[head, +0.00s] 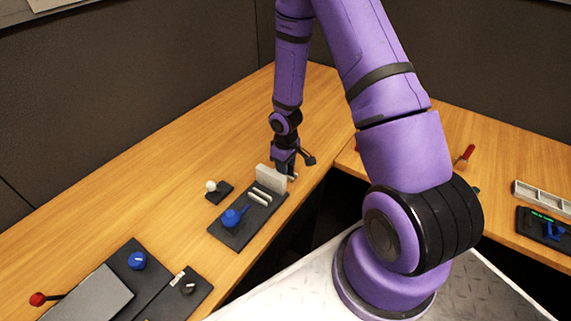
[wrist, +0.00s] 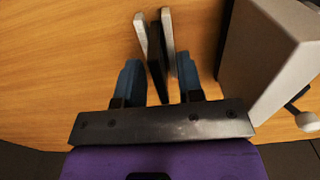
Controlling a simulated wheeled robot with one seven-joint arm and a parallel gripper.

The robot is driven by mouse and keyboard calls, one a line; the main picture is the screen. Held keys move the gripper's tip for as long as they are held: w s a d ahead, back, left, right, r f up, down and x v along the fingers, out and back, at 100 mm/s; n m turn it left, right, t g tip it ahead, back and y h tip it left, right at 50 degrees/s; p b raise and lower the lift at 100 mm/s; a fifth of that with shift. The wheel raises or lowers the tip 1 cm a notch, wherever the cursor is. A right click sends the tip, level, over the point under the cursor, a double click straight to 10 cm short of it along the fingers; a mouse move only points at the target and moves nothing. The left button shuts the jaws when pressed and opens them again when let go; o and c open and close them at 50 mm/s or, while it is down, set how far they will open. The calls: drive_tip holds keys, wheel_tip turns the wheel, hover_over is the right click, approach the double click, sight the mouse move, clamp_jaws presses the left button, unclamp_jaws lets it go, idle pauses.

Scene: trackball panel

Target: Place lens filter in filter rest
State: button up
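In the wrist view my gripper (wrist: 158,62) is open, with its two blue fingers apart. Between and beyond the fingertips a thin dark plate, which looks like the lens filter (wrist: 155,50), stands on edge. It sits between two pale upright plates that look like the filter rest (wrist: 168,32). Clear gaps show between the dark plate and both fingers. In the head view my gripper (head: 288,171) points down just behind a grey upright block (head: 270,178). The gripper and block largely hide the filter and rest there.
The grey block (wrist: 262,55) stands close to the right of my gripper in the wrist view. A dark panel (head: 236,236) carries a blue trackball (head: 231,217) and pale bars. A white-knobbed stick (head: 211,186) is nearby. Wooden desk behind is clear.

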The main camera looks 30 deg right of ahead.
drive_tip(key=s+a+r+m+t+h, duration=0.1)
drive_tip(key=s+r, duration=0.2)
drive_tip(key=r, duration=1.4)
drive_tip(key=s+a+r+m+t+h, duration=0.1)
drive_tip(key=s+r, duration=0.3)
drive_tip(key=r, duration=1.3)
drive_tip(key=s+a+r+m+t+y, duration=0.1)
drive_tip(key=s+a+r, duration=0.1)
drive_tip(key=s+r, duration=0.4)
drive_tip(key=s+a+r+m+t+y, duration=0.1)
drive_tip(key=s+a+r+t, duration=0.1)
drive_tip(key=s+r, duration=0.4)
drive_tip(key=shift+s+a+r, duration=0.2)
drive_tip(key=shift+s+a, duration=0.1)
drive_tip(key=shift+s, duration=2.1)
